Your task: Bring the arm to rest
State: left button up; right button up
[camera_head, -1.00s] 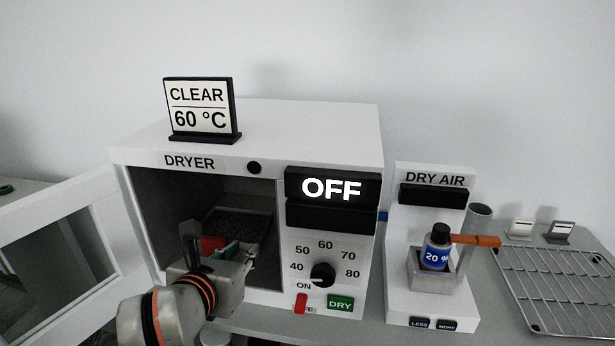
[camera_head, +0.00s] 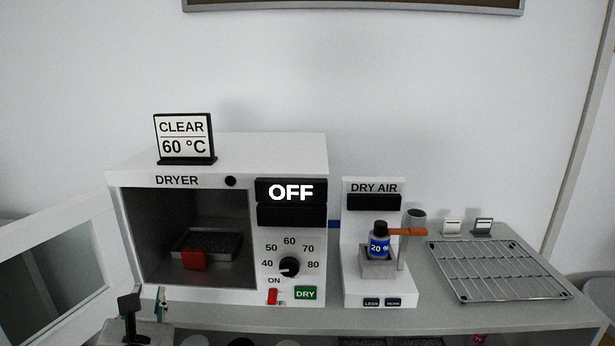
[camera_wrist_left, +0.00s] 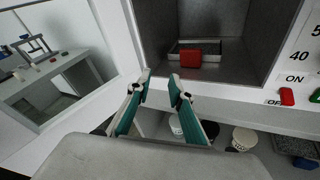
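My left gripper (camera_head: 146,300) is at the bottom left of the head view, in front of the dryer and outside its chamber. In the left wrist view its two teal-backed fingers (camera_wrist_left: 160,84) stand apart with nothing between them. The white dryer (camera_head: 228,153) has its chamber open, and its display reads OFF. A metal tray with dark contents and a red handle (camera_head: 194,260) sits inside the chamber; the handle also shows in the left wrist view (camera_wrist_left: 190,58). My right gripper is not in view.
The dryer door (camera_head: 50,270) stands wide open at the left, close to my left gripper. A dry air unit (camera_head: 372,289) holding a blue-labelled bottle (camera_head: 379,242) stands right of the dryer. A wire rack (camera_head: 495,270) lies farther right. Round containers show below the dryer.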

pick_arm(q)
jog(key=s+a+r+m+t+y, duration=0.25)
jog(key=s+m+t+y, duration=0.2)
jog(key=m, duration=0.45)
jog(key=s+d+f+m+h+p, duration=0.1)
jog(key=s+d+f+m+h, duration=0.1)
jog(key=d+f+m+h, duration=1.45)
jog(key=s+a+f+m+g+y, duration=0.1)
jog(key=s+f+m+g, duration=0.2)
jog(key=f, duration=0.4)
jog(key=s+a+f+m+g+y, duration=0.1)
jog(key=s+a+f+m+g, duration=0.1)
jog(key=s+f+m, duration=0.4)
jog(key=s+a+f+m+g+y, duration=0.1)
jog(key=s+f+m+g, duration=0.3)
jog(key=f, duration=0.6)
jog(key=shift+s+a+f+m+p, duration=0.2)
jog(key=shift+s+a+m+p, duration=0.2)
jog(key=shift+m, duration=0.55)
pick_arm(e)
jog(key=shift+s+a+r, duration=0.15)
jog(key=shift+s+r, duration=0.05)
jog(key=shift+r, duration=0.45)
pick_arm(q)
jog(key=shift+w, duration=0.1)
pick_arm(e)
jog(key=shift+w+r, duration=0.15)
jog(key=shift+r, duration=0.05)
